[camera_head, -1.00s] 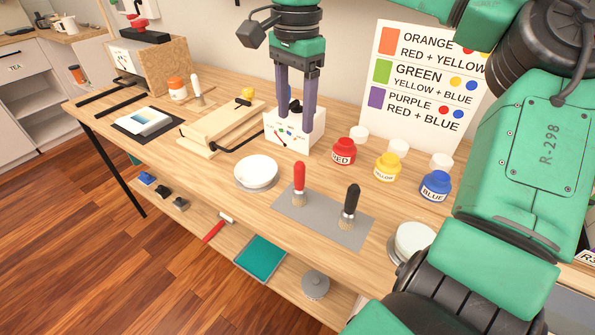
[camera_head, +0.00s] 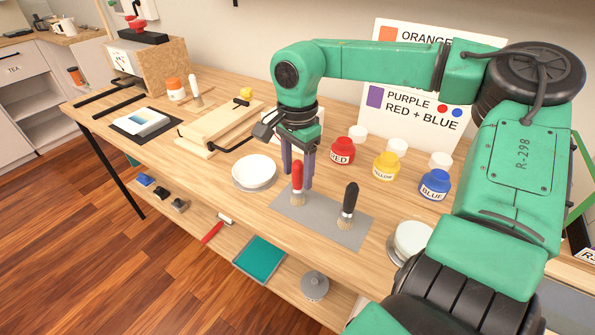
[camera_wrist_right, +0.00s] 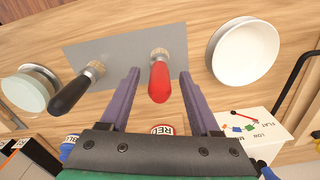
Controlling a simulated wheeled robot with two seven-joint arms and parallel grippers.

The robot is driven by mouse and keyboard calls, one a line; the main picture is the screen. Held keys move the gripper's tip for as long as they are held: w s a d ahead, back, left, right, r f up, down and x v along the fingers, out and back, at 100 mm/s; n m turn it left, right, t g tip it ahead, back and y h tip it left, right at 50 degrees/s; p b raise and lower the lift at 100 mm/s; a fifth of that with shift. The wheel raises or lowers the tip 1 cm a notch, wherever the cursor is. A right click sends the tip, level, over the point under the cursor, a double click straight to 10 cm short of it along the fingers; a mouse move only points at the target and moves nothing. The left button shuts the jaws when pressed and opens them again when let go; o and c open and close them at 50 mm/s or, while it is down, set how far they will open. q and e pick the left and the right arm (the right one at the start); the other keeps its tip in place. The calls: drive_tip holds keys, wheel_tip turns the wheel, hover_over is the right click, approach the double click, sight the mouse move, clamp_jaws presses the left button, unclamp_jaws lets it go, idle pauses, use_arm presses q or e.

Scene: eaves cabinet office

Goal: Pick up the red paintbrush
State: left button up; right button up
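The red paintbrush (camera_head: 297,180) stands upright, bristles down, on a grey mat (camera_head: 324,227) on the wooden table. A black-handled paintbrush (camera_head: 348,205) stands to its right on the same mat. My left gripper is not in view.
A white bowl (camera_head: 254,173) sits left of the mat. Red (camera_head: 342,151), yellow (camera_head: 385,167) and blue (camera_head: 434,185) paint jars stand behind it to the right. A wooden press (camera_head: 220,128) stands farther left. A pale round container (camera_head: 413,238) is at the right.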

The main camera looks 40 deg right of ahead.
clamp_jaws()
